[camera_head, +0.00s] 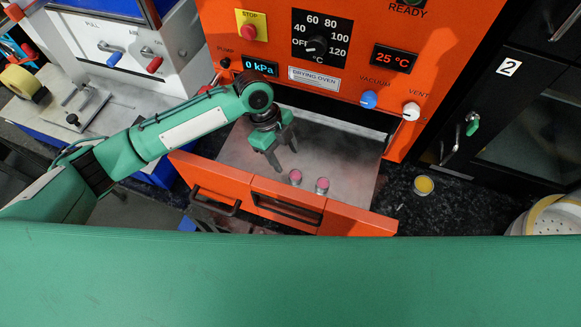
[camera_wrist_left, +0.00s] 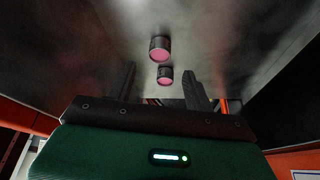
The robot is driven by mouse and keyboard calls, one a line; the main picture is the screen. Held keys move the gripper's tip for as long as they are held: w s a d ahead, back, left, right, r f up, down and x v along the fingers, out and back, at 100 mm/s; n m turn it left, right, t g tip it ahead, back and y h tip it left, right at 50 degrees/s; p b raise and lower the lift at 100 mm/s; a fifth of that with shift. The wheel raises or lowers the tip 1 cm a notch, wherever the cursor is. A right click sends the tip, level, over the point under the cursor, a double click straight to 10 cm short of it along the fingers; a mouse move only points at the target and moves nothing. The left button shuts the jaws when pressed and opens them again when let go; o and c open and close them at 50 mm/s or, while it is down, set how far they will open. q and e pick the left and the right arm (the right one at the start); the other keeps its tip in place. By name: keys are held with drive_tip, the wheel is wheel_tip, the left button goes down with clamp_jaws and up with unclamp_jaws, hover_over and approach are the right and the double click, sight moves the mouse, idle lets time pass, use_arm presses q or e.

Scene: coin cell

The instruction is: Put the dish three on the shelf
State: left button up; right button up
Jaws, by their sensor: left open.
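Two small dishes with pink contents stand on the metal shelf (camera_head: 240,152) of the orange drying oven: a left dish (camera_head: 295,177) and a right dish (camera_head: 322,186). I cannot tell which one is dish three. My left gripper (camera_head: 283,158) is open and empty above the shelf, just left of and behind the dishes. In the left wrist view the near dish (camera_wrist_left: 165,75) shows between the open fingers (camera_wrist_left: 160,88), and the other dish (camera_wrist_left: 159,48) lies beyond it. My right gripper is not in view.
The oven's orange front panel (camera_head: 345,219) with handles stands along the shelf's near edge. A dish with yellow contents (camera_head: 423,185) stands on the dark speckled counter (camera_head: 450,212) to the right. A white perforated container (camera_head: 552,215) is at the far right.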

use_arm(q)
drive_tip(key=b+v, duration=0.1)
drive_tip(key=v, duration=0.4)
drive_tip(key=shift+r, duration=0.2)
